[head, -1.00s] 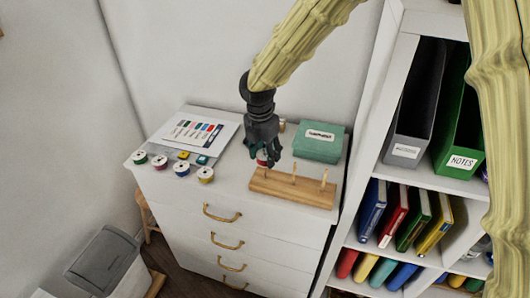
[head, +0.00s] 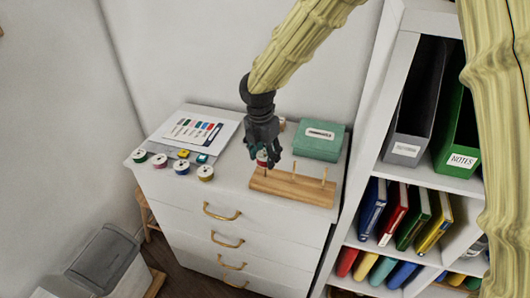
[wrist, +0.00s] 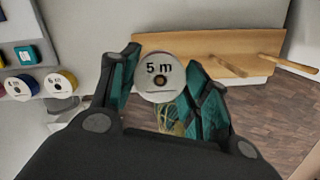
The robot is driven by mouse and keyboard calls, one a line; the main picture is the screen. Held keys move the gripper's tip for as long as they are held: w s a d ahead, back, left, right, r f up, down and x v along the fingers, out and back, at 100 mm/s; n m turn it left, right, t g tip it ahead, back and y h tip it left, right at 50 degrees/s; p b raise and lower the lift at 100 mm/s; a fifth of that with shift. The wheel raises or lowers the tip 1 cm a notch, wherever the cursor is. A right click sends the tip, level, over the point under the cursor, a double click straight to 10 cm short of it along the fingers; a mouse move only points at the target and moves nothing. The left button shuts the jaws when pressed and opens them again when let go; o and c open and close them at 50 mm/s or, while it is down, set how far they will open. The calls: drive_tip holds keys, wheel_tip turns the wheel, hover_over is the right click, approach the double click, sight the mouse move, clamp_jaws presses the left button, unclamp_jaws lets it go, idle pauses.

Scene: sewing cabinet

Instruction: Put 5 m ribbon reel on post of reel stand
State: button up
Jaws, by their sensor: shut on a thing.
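My gripper (head: 266,152) is shut on the 5 m ribbon reel (head: 262,158), a small white-faced reel with a red band. In the wrist view the reel (wrist: 153,90), marked "5 m" around a dark centre hole, sits between the teal finger pads (wrist: 160,72). The wooden reel stand (head: 290,189) lies along the front right of the cabinet top. Its middle and right posts stand bare and upright. The reel is at the stand's left end, close to the left post, which is mostly hidden. I cannot tell whether the reel touches that post.
Several other reels (head: 182,168) stand at the cabinet top's left front, near a yellow and a teal small box. A printed chart (head: 196,130) lies behind them. A green box (head: 319,140) stands behind the stand. A shelf of folders (head: 412,150) rises at the right.

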drive_tip(key=shift+f, duration=1.05)
idle(0.4)
drive_tip(key=o, duration=1)
drive_tip(key=shift+r, duration=0.15)
